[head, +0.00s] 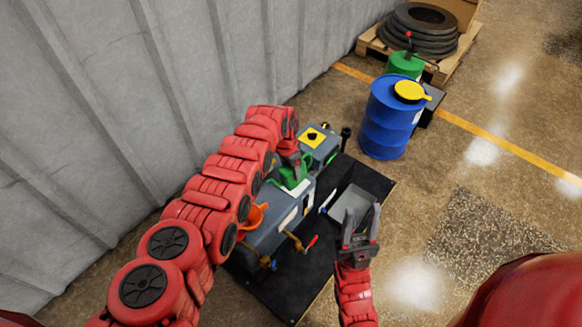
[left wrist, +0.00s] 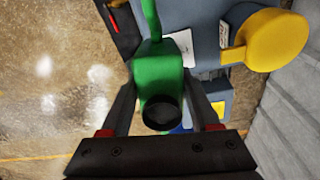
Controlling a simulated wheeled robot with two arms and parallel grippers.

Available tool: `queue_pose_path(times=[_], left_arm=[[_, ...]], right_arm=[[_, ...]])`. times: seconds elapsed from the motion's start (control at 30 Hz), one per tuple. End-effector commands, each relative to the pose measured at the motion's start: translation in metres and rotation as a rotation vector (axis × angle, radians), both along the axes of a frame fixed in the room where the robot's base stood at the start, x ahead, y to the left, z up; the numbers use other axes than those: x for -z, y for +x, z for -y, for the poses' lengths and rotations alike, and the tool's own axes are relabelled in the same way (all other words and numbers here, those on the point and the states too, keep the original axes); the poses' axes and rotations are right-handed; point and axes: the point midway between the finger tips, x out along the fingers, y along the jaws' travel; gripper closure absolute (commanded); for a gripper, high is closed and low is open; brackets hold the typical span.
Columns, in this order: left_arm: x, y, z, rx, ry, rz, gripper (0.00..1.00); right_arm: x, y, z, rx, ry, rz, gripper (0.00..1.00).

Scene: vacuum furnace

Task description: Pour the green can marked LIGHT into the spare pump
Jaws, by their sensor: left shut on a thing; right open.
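My left gripper (left wrist: 160,105) is shut on a green can (left wrist: 158,72), with a jaw on each side of it. The can's round black end (left wrist: 160,112) faces the wrist camera, and a thin green spout or handle extends from its far side. No lettering is readable. In the head view the can (head: 294,174) is partly hidden by my left arm, above the grey-blue pump (head: 270,232). An orange funnel (head: 252,217) stands on the pump's near left part, apart from the can. My right gripper (head: 360,228) is open and empty, just in front of a grey tray (head: 350,204).
The pump stands on a black mat (head: 290,295) beside a corrugated wall (head: 120,100). A blue drum (head: 388,120), another green can (head: 404,65) and a pallet with coiled hose (head: 420,30) stand behind. Floor at right is clear.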

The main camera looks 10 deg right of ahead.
Motion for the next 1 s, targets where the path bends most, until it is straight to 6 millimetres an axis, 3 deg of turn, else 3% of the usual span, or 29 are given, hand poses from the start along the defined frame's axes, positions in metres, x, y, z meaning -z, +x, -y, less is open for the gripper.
queue_pose_path(times=[1.0], left_arm=[[0.001, -0.005, -0.006, -0.001, -0.012, 0.006, 1.0]], right_arm=[[-0.024, 0.0, 0.0, 0.0, 0.0, 0.0, 0.56]])
